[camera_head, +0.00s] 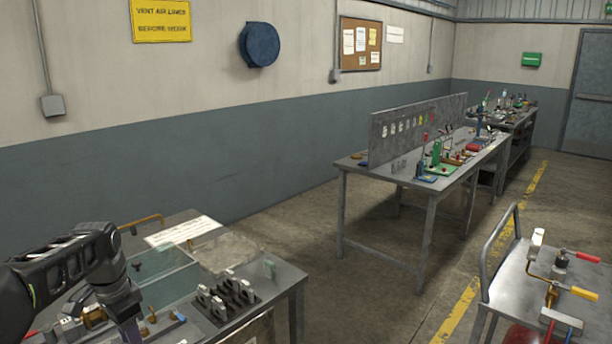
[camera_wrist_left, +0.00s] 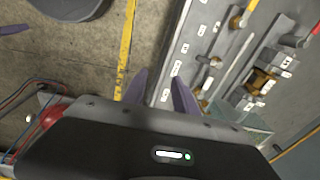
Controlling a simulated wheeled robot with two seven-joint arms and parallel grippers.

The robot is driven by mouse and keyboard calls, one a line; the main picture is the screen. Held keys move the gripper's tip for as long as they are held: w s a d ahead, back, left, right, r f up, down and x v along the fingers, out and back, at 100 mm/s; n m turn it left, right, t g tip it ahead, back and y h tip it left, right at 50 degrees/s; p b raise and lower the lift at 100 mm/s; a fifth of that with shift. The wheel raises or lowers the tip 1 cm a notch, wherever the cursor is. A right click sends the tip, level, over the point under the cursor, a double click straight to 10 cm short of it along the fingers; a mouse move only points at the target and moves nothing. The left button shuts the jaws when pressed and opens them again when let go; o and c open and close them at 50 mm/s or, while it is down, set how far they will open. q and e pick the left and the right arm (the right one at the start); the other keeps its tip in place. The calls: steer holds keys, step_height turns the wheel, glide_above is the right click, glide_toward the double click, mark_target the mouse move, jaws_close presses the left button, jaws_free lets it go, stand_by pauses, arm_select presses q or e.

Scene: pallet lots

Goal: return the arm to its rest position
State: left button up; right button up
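My left arm (camera_head: 70,265) comes in from the left of the head view, over the near-left workbench (camera_head: 285,283). Its left gripper (camera_head: 130,332) points down at the bottom edge, and its tips are cut off there. In the left wrist view the two fingers of the left gripper (camera_wrist_left: 160,90) stand apart with nothing between them. They show against the floor and the edge of a bench strip with white labels (camera_wrist_left: 181,47). My right gripper is not in view.
The near-left workbench carries a glass-like tray (camera_head: 165,262), a dark block rack (camera_head: 228,299) and small fittings. A cart (camera_head: 520,290) with red- and yellow-handled clamps stands at right. A long table (camera_head: 440,180) stands behind. Floor (camera_head: 365,300) between is clear.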

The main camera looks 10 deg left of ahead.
arm_select(q)
steer(key=w+d+f+n+t, duration=0.35)
steer(key=w+d+f, duration=0.3)
steer(key=f, duration=0.25)
steer(key=s+d+f+n+h, duration=0.1)
steer(key=d+f+n+h, duration=0.15)
steer(key=d+f, duration=0.95)
steer(key=s+d+f+g, duration=0.1)
steer(key=s+d+f, duration=0.4)
steer(key=s, duration=0.4)
steer(key=s+d+f+n+g+h, duration=0.1)
steer(key=s+d+f, duration=0.4)
steer(key=s, duration=0.4)
steer(key=s+d+f+n+g+h, duration=0.1)
steer(key=s+d+f+g, duration=0.1)
steer(key=s+d+f, duration=0.4)
steer(key=s+d, duration=0.1)
steer(key=s, duration=0.2)
steer(key=shift+s+d, duration=0.2)
steer(key=shift+s, duration=0.1)
